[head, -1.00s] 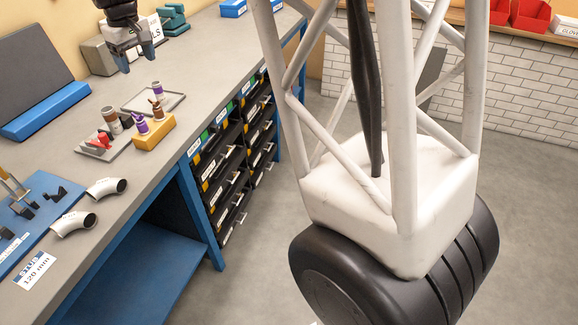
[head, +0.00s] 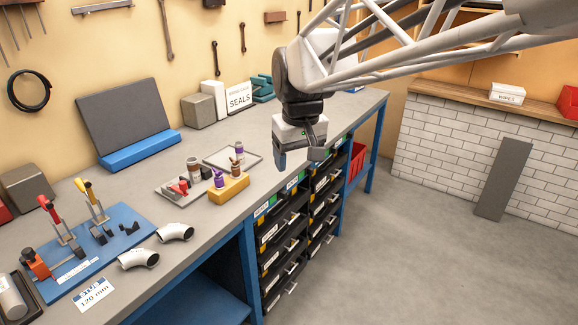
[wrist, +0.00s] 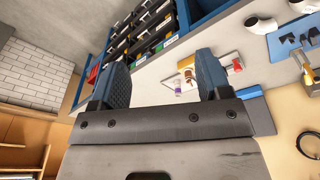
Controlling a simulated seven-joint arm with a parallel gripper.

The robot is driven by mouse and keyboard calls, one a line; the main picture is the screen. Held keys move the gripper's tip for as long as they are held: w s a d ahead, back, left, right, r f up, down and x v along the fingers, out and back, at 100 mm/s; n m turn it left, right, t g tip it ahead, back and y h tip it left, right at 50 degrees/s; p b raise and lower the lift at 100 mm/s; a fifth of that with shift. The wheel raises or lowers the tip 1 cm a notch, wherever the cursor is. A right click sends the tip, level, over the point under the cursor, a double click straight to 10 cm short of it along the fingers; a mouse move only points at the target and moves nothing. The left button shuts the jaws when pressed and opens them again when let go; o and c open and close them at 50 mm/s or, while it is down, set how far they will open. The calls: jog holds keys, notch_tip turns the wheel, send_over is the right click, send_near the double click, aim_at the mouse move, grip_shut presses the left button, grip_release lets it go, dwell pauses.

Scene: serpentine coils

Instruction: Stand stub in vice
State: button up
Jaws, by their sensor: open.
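My gripper (head: 300,157) is open and empty, fingers pointing down, in front of the bench's far part in the head view. In the wrist view, the two blue-grey fingers (wrist: 162,75) stand wide apart with nothing between them. A teal block-like tool (head: 262,88), which looks like the vice, sits at the back of the bench behind the gripper; its jaws are not clear. A pale grey cylinder (head: 12,297) lies in a dark tray at the lower left, partly cut off; it may be the stub. Two bent metal pipes (head: 138,258) lie nearer the front edge.
A blue fixture board (head: 75,282) with upright clamps stands at left. A yellow block (head: 229,188) and grey trays (head: 233,156) hold small bottles mid-bench. A "SEALS" sign (head: 238,97) and grey box stand behind. Black drawers (head: 283,262) are below; floor at right is open.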

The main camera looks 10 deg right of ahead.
jog(key=s+d+f+m, duration=0.1)
jog(key=s+d+f, duration=0.1)
jog(key=s, duration=0.5)
jog(key=s+d+f+m, duration=0.1)
jog(key=s+d+f, duration=0.1)
jog(key=s, duration=0.5)
jog(key=s+d+f, duration=0.1)
jog(key=s+f, duration=0.2)
jog(key=s, duration=0.3)
jog(key=shift+s+d+f+m+t, duration=0.4)
jog(key=shift+c, duration=0.2)
